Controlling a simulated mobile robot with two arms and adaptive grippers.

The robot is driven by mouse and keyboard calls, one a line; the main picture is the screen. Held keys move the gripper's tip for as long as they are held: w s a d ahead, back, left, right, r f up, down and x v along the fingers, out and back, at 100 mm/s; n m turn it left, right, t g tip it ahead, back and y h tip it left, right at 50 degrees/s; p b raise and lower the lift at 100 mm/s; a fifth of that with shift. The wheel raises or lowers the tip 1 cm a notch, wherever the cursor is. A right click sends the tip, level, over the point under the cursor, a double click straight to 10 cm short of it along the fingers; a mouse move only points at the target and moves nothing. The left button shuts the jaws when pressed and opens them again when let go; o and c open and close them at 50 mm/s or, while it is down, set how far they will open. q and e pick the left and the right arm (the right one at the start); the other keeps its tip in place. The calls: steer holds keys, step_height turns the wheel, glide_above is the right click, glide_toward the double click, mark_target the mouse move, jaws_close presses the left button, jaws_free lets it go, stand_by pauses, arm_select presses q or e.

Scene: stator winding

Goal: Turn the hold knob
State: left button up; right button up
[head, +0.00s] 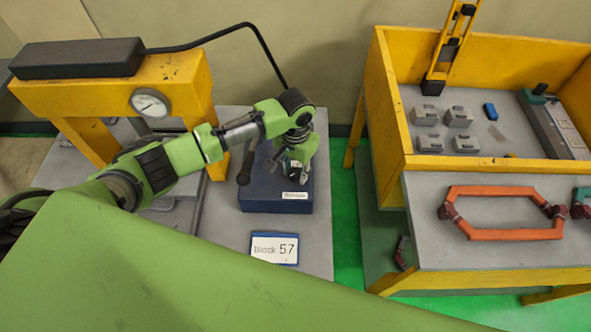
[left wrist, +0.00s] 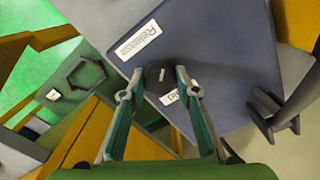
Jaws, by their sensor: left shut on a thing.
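A dark blue control box (head: 262,195) stands on the grey bench, with a white label on its front edge. In the left wrist view, the box top (left wrist: 230,85) carries a round dark knob (left wrist: 158,83). My left gripper (left wrist: 159,73) is shut on this knob, one fingertip on each side. A small white label beside the knob is partly hidden by a finger; a larger label (left wrist: 139,39), seemingly "Release", lies further up. In the head view my left gripper (head: 294,164) points down over the box and hides the knob. My right gripper is not in view.
A black lever (head: 246,165) sticks up at the box's left side; it also shows in the left wrist view (left wrist: 270,112). A "Block 57" sign (head: 274,248) lies in front. A yellow press with a gauge (head: 150,103) stands left. A yellow-walled table (head: 400,130) is at right.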

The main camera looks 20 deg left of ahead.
arm_select(q)
steer(key=m, duration=1.4)
steer(key=shift+w+m, duration=0.1)
steer(key=shift+m, duration=0.2)
steer(key=m, duration=0.6)
steer(key=shift+r, duration=0.1)
steer(key=m, duration=0.5)
steer(key=shift+m+b, duration=0.3)
steer(key=shift+m, duration=0.1)
steer(key=shift+w, duration=0.1)
steer(key=o, duration=1.1)
